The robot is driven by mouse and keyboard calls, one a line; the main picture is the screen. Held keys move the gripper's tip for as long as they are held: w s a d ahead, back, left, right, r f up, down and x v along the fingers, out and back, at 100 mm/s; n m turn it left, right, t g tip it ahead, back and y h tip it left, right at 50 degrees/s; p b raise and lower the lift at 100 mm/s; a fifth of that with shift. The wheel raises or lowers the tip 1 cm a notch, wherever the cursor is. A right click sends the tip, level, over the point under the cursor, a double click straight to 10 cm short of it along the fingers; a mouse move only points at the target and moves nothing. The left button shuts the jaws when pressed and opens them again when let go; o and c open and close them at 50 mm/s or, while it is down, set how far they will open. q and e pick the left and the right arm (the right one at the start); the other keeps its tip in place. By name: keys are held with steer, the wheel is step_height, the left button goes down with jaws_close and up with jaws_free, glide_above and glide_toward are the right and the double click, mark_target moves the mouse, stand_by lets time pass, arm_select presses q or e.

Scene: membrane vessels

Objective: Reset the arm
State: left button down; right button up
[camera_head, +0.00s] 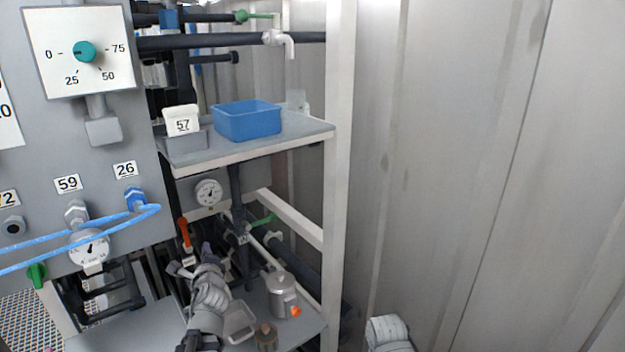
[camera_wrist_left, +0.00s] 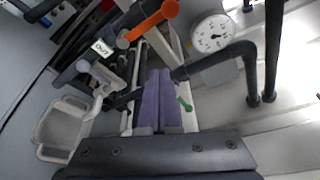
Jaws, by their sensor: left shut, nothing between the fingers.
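My left arm comes up from the bottom of the head view, and its gripper (camera_head: 207,247) is among the pipes under the shelf. In the left wrist view the two purple fingers (camera_wrist_left: 158,100) lie side by side, shut with nothing between them. An orange-handled valve (camera_head: 184,232) is just left of the gripper in the head view. It also shows above the fingers in the left wrist view (camera_wrist_left: 152,20). A green lever (camera_wrist_left: 185,104) appears just right of the fingers; whether they touch cannot be told. My right gripper is not visible.
A pressure gauge (camera_head: 208,192) and dark pipes crowd the gripper. A blue bin (camera_head: 247,121) stands on the shelf (camera_head: 290,140) above. A metal canister (camera_head: 281,295) and a pale tray (camera_head: 239,323) are below. Blue hoses cross the panel at left. Open space lies right of the white post (camera_head: 339,180).

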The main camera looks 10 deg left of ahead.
arm_select(q)
steer(key=s+d+f+n+g+h+b, duration=0.1)
steer(key=d+f+n+g+h, duration=0.2)
steer(key=d+f, duration=0.5)
steer(key=s+d+f+n+g+h, duration=0.1)
steer(key=s+d+f+n+g, duration=0.15)
steer(key=d+f+n, duration=0.55)
steer(key=s+d+f+n+g+h, duration=0.1)
steer(key=s+d+f+g, duration=0.1)
steer(key=s+d+g, duration=0.2)
steer(key=s+d+f+n+g+h+b, duration=0.1)
steer(key=s+d+g, duration=0.3)
steer(key=s+d, duration=0.7)
steer(key=d+f+h, duration=0.1)
steer(key=d, duration=0.5)
steer(key=shift+s+d+f, duration=0.15)
steer(key=shift+s+d, duration=0.05)
steer(key=shift+s, duration=0.05)
